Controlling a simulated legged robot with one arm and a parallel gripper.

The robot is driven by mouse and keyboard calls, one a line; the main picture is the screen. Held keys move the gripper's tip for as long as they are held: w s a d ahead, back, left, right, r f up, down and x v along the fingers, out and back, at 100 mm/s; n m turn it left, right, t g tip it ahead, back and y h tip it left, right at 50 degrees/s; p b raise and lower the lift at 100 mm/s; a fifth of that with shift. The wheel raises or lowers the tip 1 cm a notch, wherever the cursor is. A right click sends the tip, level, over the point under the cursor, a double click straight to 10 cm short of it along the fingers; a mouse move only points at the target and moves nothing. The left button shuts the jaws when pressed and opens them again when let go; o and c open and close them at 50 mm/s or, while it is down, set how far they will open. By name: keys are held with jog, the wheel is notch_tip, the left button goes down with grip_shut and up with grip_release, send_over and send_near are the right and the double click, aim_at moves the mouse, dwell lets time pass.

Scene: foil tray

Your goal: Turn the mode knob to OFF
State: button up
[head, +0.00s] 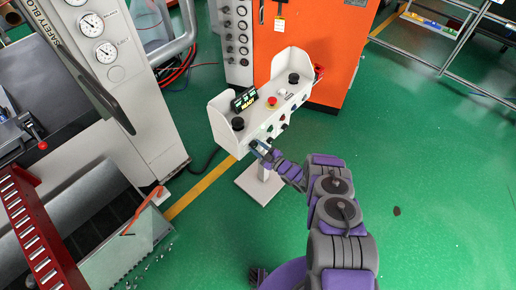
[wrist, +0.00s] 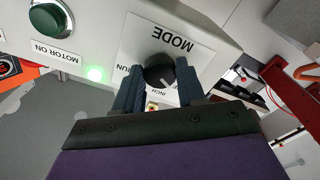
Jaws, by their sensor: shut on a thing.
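The mode knob (wrist: 157,68) is a round black knob on a white plate (wrist: 185,40) marked MODE, which appears upside down in the wrist view. My gripper (wrist: 160,78) has a blue-grey finger on each side of the knob and is shut on it. A pale pointer mark shows on the knob's lower right part. In the head view my gripper (head: 259,150) is at the lower front of the white control console (head: 222,121), and the knob cannot be made out.
A green button (wrist: 48,18) labelled MOTOR ON and a lit green lamp (wrist: 95,74) are left of the knob. The console top carries a red button (head: 272,101), black knobs and a small display (head: 244,99). An orange cabinet (head: 312,45) stands behind.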

jog(key=shift+s+f, duration=0.1)
jog(key=o, duration=1.1)
jog(key=shift+c, duration=0.2)
jog(key=v, duration=1.7)
jog(key=shift+d+p, duration=0.2)
jog(key=shift+p, duration=0.2)
jog(key=shift+f, duration=0.15)
